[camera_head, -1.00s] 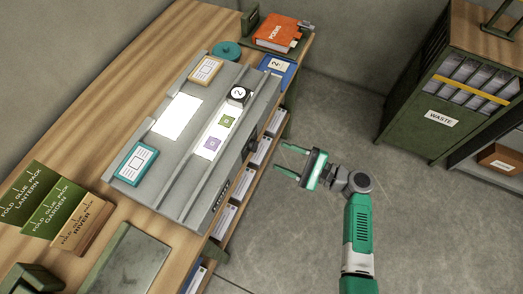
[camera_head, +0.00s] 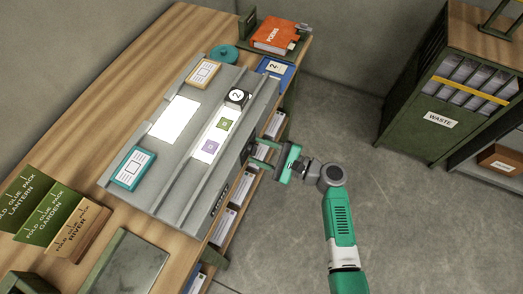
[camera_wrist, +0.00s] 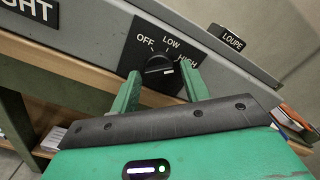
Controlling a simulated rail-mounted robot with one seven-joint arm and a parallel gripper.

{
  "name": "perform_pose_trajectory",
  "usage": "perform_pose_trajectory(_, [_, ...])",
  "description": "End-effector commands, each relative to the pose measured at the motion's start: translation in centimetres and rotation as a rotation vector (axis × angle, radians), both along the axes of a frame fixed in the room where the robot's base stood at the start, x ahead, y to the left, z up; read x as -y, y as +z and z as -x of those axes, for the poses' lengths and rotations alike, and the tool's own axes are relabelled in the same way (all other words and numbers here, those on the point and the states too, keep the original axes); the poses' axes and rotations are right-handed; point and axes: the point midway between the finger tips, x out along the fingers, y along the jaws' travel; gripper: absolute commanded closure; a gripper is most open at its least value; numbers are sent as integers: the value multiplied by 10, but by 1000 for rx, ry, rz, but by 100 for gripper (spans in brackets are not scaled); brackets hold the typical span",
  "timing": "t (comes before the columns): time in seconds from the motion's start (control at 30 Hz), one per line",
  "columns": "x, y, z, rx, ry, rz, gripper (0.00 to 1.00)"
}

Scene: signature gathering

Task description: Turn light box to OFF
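The grey light box (camera_head: 165,190) lies on the wooden table in the head view, with its panels glowing white. In the wrist view its front face bears a black dial plate with a round black knob (camera_wrist: 159,69), marked OFF at left, LOW at top and HIGH at right. A pale line crosses the knob and seems to lie toward the HIGH side, but I cannot be sure. My gripper (camera_head: 254,150) is at the box's front side. In the wrist view my gripper (camera_wrist: 160,80) is open, its green fingers apart below and to either side of the knob. Contact is not visible.
A LOUPE label (camera_wrist: 232,38) sits right of the dial. Shelves with papers (camera_head: 225,222) are below the tabletop. A WASTE cabinet (camera_head: 425,130) stands at right, with open floor between.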

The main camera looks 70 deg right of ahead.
Motion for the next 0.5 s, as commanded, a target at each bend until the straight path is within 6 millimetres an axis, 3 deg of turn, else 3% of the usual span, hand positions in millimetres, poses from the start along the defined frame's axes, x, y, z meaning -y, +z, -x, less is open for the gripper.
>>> perform_pose_trajectory(0.03, [0,0,0,0,0,0,65])
perform_pose_trajectory(0.17, [0,0,0,0,0,0,90])
perform_pose_trajectory(0.5, [0,-1,0,-4,0,51,92])
